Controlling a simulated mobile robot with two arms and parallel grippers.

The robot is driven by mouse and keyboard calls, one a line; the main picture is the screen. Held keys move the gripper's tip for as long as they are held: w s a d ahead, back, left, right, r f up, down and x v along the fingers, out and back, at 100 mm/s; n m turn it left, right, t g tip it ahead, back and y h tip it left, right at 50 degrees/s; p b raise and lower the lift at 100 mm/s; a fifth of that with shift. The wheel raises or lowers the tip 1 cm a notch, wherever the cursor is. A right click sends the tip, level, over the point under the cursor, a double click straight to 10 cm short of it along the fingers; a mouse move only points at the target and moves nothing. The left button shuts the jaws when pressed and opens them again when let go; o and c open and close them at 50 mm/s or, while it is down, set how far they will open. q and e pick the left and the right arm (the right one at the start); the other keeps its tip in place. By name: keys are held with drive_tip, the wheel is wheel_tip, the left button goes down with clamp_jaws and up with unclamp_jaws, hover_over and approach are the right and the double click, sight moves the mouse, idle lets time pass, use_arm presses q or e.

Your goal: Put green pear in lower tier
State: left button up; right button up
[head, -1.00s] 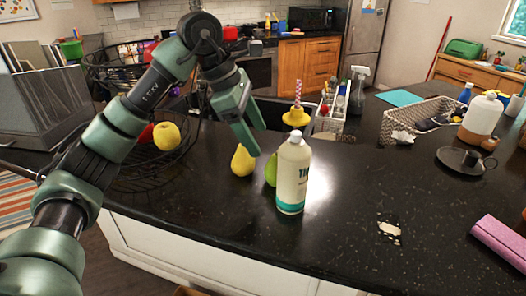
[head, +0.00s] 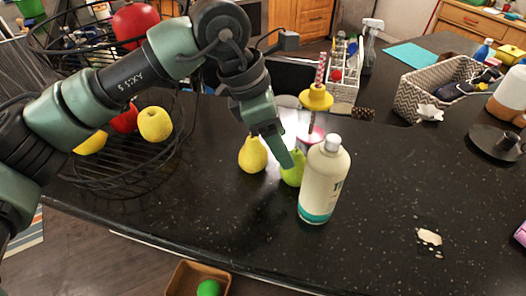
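The green pear (head: 293,173) stands on the dark counter, partly hidden by a white bottle (head: 325,180) in front of it. My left gripper (head: 285,158) reaches down over the green pear, with a finger at the pear's upper left. Whether it touches the pear or how far the fingers are apart is unclear. A yellow pear (head: 252,155) stands just to the left. The black wire basket's lower tier (head: 112,187) is at the left and holds a yellow apple (head: 155,124), a red fruit (head: 125,118) and a yellow fruit (head: 90,143). My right gripper is out of view.
The basket's upper tier (head: 62,48) holds a red fruit (head: 135,24), partly behind my arm. A yellow-topped item (head: 316,97) stands behind the pears. A patterned bin (head: 432,88) is at the right. The front counter is mostly clear. A brown box (head: 185,280) sits below the counter.

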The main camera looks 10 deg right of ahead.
sight(293, 177)
use_arm(q)
drive_tip(key=f, duration=0.1)
drive_tip(key=d+f+p, duration=0.1)
drive_tip(key=s, duration=0.1)
drive_tip(key=shift+d+f+p, duration=0.25)
drive_tip(key=shift+f+p, duration=0.15)
drive_tip(key=p+x, duration=0.1)
drive_tip(key=x, duration=0.1)
drive_tip(key=p+x, duration=0.1)
drive_tip(key=shift+a+f, duration=0.1)
drive_tip(key=shift+f, duration=0.7)
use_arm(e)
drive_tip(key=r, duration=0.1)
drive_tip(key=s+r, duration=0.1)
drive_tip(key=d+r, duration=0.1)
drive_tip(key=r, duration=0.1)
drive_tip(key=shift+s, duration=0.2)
use_arm(q)
drive_tip(key=shift+c, duration=0.4)
drive_tip(key=shift+w, duration=0.1)
drive_tip(key=c, duration=1.3)
drive_tip(key=shift+c, duration=0.2)
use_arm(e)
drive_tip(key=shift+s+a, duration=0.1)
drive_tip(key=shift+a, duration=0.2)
use_arm(q)
drive_tip(key=shift+r, duration=0.1)
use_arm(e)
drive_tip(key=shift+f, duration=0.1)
